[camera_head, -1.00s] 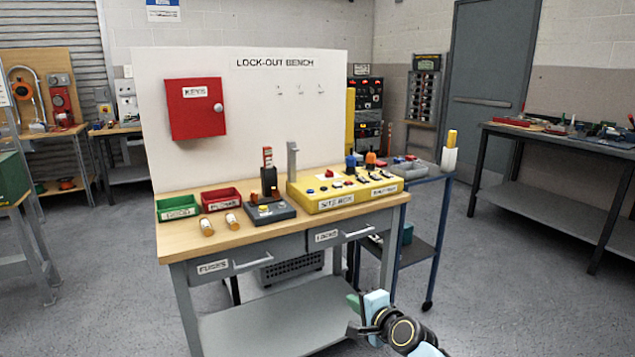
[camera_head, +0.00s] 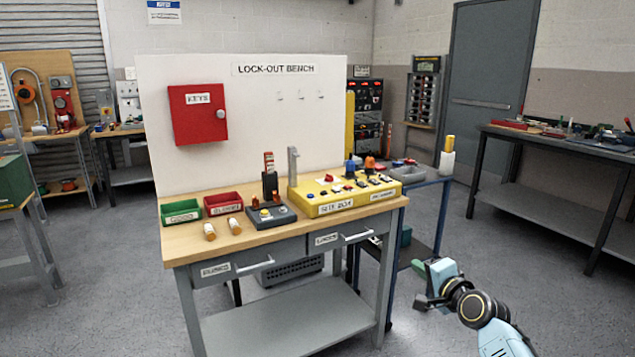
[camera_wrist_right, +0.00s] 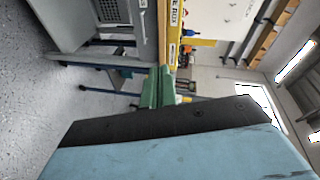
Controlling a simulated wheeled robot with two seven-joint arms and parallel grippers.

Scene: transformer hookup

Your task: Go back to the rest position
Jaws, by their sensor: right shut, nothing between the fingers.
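My right gripper (camera_head: 420,284) is at the lower right of the head view, in front of the bench's right end and apart from it. It is shut and empty. In the right wrist view its green finger part (camera_wrist_right: 160,88) shows beyond the dark and light-blue wrist housing. The lock-out bench (camera_head: 190,247) stands ahead with its wooden top, grey drawers and white back panel. My left gripper is not in view.
On the bench are a yellow box (camera_head: 340,204), a green bin (camera_head: 181,210), a red bin (camera_head: 222,203) and two fuses. A blue cart (camera_head: 440,215) stands close behind the right gripper. Floor at the right is clear.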

